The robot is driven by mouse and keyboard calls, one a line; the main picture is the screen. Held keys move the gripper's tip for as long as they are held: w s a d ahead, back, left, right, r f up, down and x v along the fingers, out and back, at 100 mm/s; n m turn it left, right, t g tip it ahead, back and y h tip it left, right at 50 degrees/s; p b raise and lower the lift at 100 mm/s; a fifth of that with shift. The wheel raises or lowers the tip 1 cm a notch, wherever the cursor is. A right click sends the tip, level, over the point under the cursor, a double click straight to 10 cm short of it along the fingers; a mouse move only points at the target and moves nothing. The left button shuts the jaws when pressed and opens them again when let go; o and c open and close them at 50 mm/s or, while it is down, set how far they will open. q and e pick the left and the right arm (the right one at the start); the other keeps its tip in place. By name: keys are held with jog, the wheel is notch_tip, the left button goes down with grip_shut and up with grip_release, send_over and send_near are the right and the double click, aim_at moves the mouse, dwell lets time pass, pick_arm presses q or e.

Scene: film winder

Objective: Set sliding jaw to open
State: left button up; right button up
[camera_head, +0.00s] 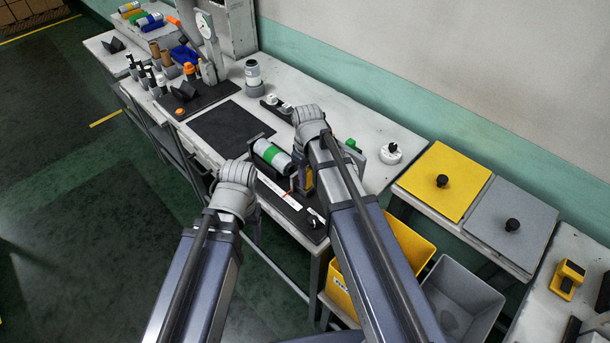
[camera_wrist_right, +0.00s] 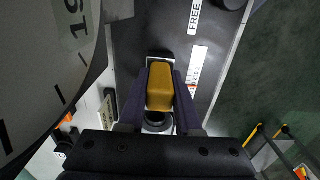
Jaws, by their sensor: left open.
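The sliding jaw shows as a yellow block-shaped handle (camera_wrist_right: 160,87) over a dark rail (camera_wrist_right: 215,60) in the right wrist view. The rail carries white labels, one reading FREE. In the head view the handle (camera_head: 308,180) is partly hidden by my right arm, on the dark base at the bench's near end. My right gripper (camera_wrist_right: 160,100) has its two fingers close against both sides of the handle and appears shut on it. My left gripper (camera_head: 234,204) is open beside the bench's front edge, mostly hidden under its own wrist. The jaw's full setting is hidden.
A roll with a green band (camera_head: 272,155) sits beside the right arm. A large white dial (camera_wrist_right: 45,65) is close to the right gripper. A dark mat (camera_head: 230,130) is bare. Yellow (camera_head: 410,245) and grey bins (camera_head: 460,300) stand at the lower right.

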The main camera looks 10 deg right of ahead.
jog(key=o, duration=0.4)
jog(key=shift+o, duration=0.2)
jog(key=shift+r, duration=0.15)
notch_tip(320, 180, up, 8)
jog(key=p, duration=0.8)
jog(key=shift+f, duration=0.2)
jog(key=shift+c, duration=0.2)
